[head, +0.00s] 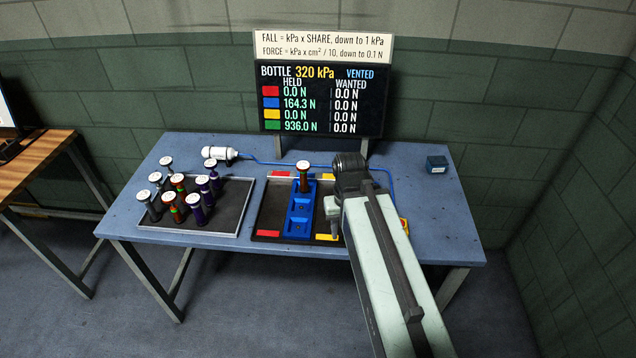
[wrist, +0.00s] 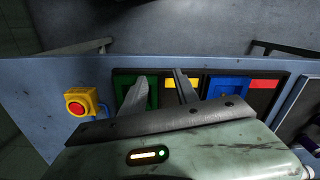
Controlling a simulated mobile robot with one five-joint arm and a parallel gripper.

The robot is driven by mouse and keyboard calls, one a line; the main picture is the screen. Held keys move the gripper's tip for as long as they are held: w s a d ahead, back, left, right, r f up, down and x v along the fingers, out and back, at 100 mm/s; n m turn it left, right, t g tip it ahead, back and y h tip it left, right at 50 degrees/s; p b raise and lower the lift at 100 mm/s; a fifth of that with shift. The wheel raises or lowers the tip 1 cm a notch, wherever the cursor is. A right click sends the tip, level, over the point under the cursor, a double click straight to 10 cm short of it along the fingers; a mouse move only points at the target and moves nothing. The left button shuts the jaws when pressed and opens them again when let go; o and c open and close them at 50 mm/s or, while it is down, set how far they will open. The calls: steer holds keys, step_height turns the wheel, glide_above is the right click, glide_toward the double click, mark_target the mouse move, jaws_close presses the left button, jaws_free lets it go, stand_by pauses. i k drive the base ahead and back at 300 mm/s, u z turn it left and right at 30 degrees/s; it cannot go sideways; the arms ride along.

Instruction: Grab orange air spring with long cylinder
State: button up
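Several white-capped air springs stand in a dark tray (head: 236,214) at the left of the table. Two have orange-red bodies with some green: one near the middle (head: 178,184) and one at the front (head: 172,206). Others are grey or purple. Their cylinder lengths are hard to compare. Another orange-brown spring (head: 303,180) stands upright at the far end of the blue block (head: 300,216). My gripper (wrist: 160,76) is open and empty above the coloured fixture, right of the blue block in the head view, apart from all springs.
A green block (wrist: 124,84) shows beside my fingers. Red and yellow pads mark the fixture's edges. A white bottle (head: 220,153) with a blue hose lies behind the tray. A display board stands behind.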

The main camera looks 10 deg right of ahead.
mark_target(302, 166)
steer(key=z, duration=2.25)
steer(key=k, duration=2.1)
steer(key=u, duration=2.4)
steer(key=i, duration=1.05)
steer(key=u, duration=0.05)
